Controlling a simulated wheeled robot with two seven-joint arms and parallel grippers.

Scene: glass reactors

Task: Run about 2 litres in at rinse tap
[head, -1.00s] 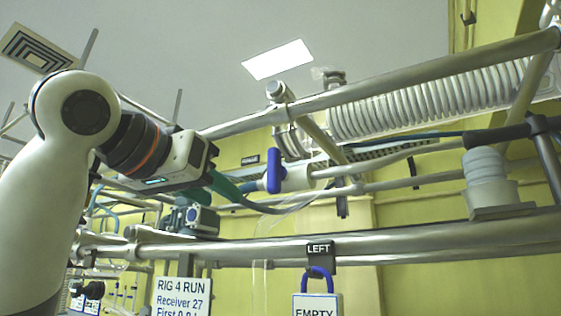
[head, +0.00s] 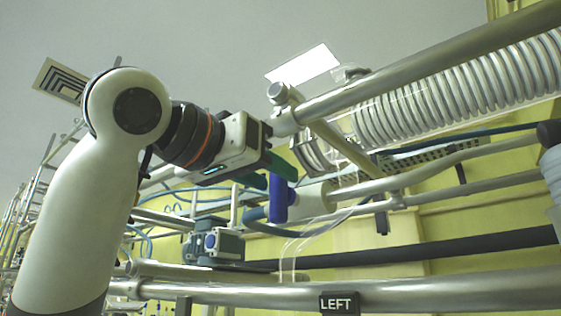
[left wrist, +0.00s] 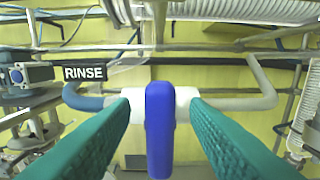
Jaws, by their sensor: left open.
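The rinse tap has a blue lever handle (head: 278,198) and a pale white body (head: 312,199) on a pipe. In the left wrist view the blue handle (left wrist: 159,130) stands upright, across the horizontal pipe, with the white body (left wrist: 185,103) behind it. A black RINSE sign (left wrist: 84,73) hangs to its left. My left gripper (head: 280,170) is open, its green fingers at the handle's upper part. In the left wrist view my left gripper (left wrist: 160,104) has one finger on each side of the handle, with visible gaps. My right gripper is not in view.
A coiled glass condenser (head: 440,100) lies at upper right. A blue-grey valve unit (head: 215,245) sits below my gripper. Clear thin tubing (head: 300,245) hangs near the tap.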

